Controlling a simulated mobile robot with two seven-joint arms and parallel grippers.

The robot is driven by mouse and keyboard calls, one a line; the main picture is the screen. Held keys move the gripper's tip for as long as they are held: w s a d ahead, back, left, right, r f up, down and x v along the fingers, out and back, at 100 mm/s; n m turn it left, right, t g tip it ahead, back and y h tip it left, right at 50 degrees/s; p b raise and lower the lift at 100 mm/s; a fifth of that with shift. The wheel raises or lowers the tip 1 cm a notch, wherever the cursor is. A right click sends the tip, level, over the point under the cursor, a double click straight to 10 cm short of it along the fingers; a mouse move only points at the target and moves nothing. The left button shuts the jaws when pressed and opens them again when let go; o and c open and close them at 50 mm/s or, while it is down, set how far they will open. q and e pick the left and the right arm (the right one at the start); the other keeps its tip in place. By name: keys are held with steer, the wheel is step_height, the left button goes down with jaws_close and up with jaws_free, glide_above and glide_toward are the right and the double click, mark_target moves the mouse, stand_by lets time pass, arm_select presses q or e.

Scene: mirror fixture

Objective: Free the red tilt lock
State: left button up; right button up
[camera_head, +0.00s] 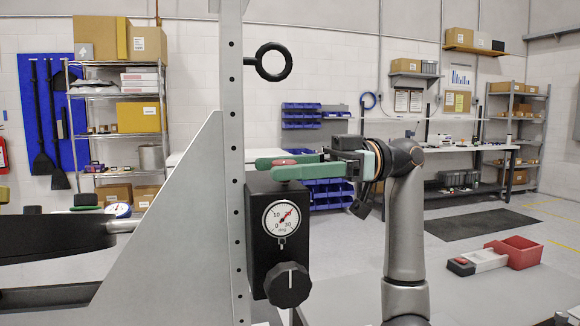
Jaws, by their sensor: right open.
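The black box (262,195) is mounted on the right side of an upright grey post (233,120). It has a white dial gauge (281,218) and a black knob (287,284). A small red part (284,161), which looks like the red tilt lock, shows at the box's top. My right gripper (272,167) comes in from the right, open. Its green fingers lie over the box's top, beside the red part. I cannot tell whether they touch it. Green pieces (86,201) at the left may be my left gripper's fingers, partly hidden behind a dark beam.
A black ring (273,62) on a short stem juts from the post above the box. A sloping grey plate (175,235) blocks the view left of the post. Shelves and a workbench stand far back.

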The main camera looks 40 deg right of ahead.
steer(key=v, duration=1.2)
steer(key=shift+d, duration=0.25)
steer(key=shift+s, duration=0.2)
